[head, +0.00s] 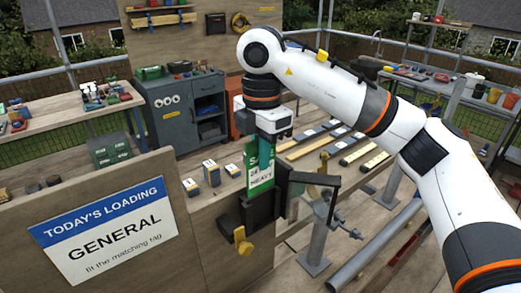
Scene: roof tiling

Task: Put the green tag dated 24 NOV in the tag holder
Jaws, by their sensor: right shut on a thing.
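My right gripper (267,140) points down and is shut on a green tag (260,175). The tag hangs upright; its white print shows an "S", "24" and "HEAVY", partly covered at the top, and I cannot read the month. A black tag holder (232,222) with a yellow knob is fixed at the end of the wooden panel. The tag's lower part is right at the holder; I cannot tell whether it is inside it or just in front or above. My left gripper is out of view.
A sign (104,232) on the wooden panel (205,225) reads "TODAY'S LOADING GENERAL fit the matching tag". Several small labelled blocks (211,173) stand behind the panel. A grey stand (318,235) with a black arm is close to the right of the holder. A grey cabinet (183,112) stands behind.

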